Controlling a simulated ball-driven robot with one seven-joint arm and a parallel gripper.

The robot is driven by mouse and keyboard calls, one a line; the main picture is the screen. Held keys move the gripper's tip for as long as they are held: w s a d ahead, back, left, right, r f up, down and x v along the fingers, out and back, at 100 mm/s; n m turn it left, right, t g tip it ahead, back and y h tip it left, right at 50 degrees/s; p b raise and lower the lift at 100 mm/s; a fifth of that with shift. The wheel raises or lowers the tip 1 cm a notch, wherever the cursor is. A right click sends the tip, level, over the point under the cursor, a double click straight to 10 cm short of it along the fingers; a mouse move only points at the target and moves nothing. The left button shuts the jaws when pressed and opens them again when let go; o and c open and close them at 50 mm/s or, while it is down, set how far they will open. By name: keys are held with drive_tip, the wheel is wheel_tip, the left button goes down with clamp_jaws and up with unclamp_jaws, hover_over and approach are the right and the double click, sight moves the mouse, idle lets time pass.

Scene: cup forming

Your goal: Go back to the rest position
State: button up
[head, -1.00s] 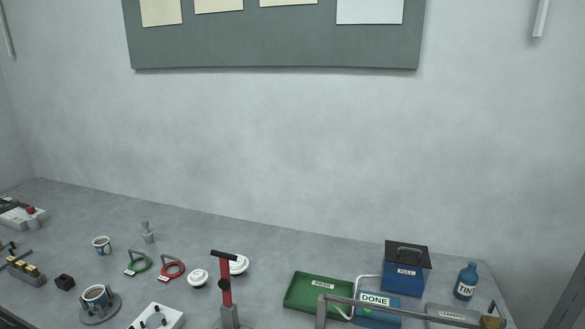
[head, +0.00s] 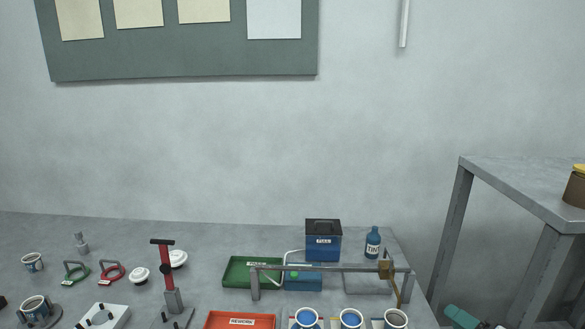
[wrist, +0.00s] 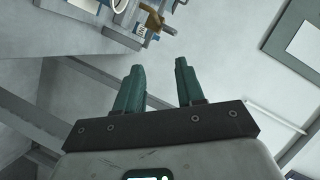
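My gripper (wrist: 159,65) shows in the wrist view with its two teal fingers well apart and nothing between them. Its fingertips point away over open space, with the bench and its gear beyond them at the top of that view. In the head view a teal finger of my gripper (head: 461,317) shows at the bottom edge, right of the bench end and apart from it. The rest of the gripper is cut off there.
A grey stand (head: 520,190) rises at right.

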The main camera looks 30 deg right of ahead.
drive_tip(key=a+f+n+g+y, duration=0.4)
drive_tip(key=a+f+n+g, duration=0.25)
drive_tip(key=a+f, duration=0.7)
drive_tip(key=s+a+f+n+g, duration=0.5)
drive_tip(key=s+a+n+g, duration=0.2)
drive_tip(key=s+a, duration=0.4)
drive_tip(key=shift+s+a+h, duration=0.3)
drive_tip(key=shift+s, duration=0.1)
